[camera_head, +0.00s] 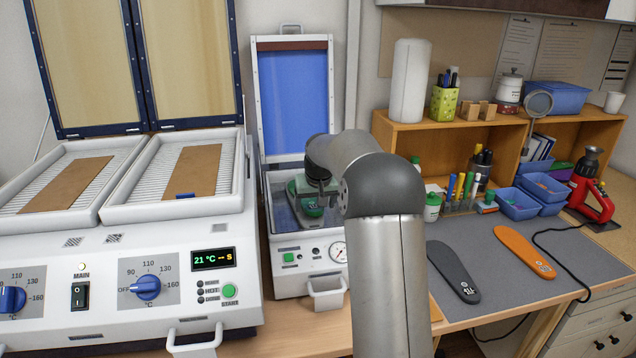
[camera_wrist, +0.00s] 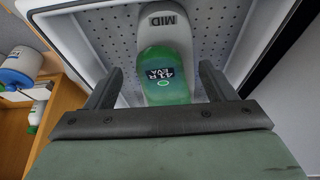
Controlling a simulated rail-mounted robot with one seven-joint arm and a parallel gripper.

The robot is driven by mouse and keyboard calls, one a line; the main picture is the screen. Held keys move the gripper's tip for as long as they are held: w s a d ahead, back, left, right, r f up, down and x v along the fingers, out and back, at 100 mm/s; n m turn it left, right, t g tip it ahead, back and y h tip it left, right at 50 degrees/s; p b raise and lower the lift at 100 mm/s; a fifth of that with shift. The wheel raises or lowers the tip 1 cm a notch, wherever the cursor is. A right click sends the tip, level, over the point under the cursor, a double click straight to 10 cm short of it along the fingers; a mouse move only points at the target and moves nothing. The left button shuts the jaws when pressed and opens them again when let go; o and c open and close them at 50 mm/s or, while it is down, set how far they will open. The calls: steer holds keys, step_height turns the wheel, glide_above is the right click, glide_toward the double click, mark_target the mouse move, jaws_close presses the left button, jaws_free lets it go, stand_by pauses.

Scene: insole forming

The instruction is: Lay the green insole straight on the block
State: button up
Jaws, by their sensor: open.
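The green insole (camera_wrist: 164,75), labelled "41 R EVA", lies on the grey block (camera_wrist: 165,18) marked "MID" in the wrist view. Its visible end lies over the block, roughly in line with it; a slight tilt cannot be ruled out. The block's MID end is bare. My gripper (camera_wrist: 160,88) is open, with one finger on each side of the insole and visible gaps. In the head view the insole (camera_head: 313,211) and block show inside the open press, partly hidden by my gripper (camera_head: 322,190) and arm.
A two-bay heater (camera_head: 120,260) stands at left, lids up. Dark grey (camera_head: 453,270) and orange (camera_head: 525,250) insoles lie on the mat at right, near blue bins (camera_head: 519,203).

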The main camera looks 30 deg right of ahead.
steer(key=b+v, duration=0.1)
steer(key=v, duration=1.4)
steer(key=shift+r+b, duration=0.25)
steer(key=shift+b, duration=0.15)
steer(key=shift+s, duration=0.2)
steer(key=s+a+f+n+g, duration=0.1)
steer(key=s+a+f, duration=0.5)
steer(key=s, duration=0.6)
steer(key=s+a+f+n+g, duration=0.1)
steer(key=s+a+f, duration=0.5)
steer(key=s, duration=0.5)
steer(key=s+a+f+n+g+y, duration=0.1)
steer(key=s+a+f, duration=0.6)
steer(key=s, duration=0.5)
steer(key=shift+s+g, duration=0.35)
steer(key=shift+g, duration=0.05)
steer(key=shift+f, duration=0.1)
